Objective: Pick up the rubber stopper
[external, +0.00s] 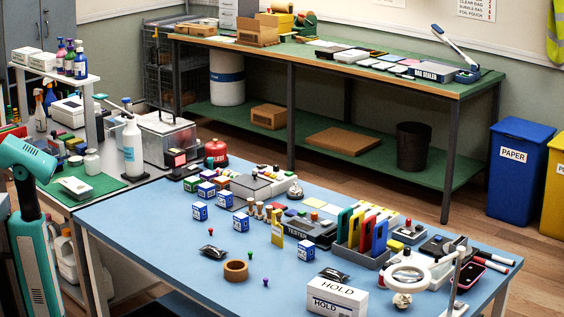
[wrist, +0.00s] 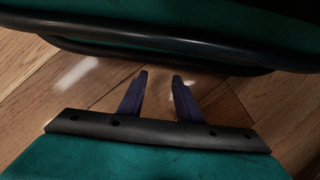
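I cannot tell for sure which item is the rubber stopper. Several small brown-capped pegs (external: 259,210) stand in a group mid-table on the blue table (external: 160,235).
A black pouch (external: 212,252), blue-and-white boxes (external: 240,222), a tester (external: 303,232), a file rack (external: 362,258), a HOLD box (external: 336,297) and a ring magnifier (external: 408,275) crowd the table. The front-left blue surface is mostly clear.

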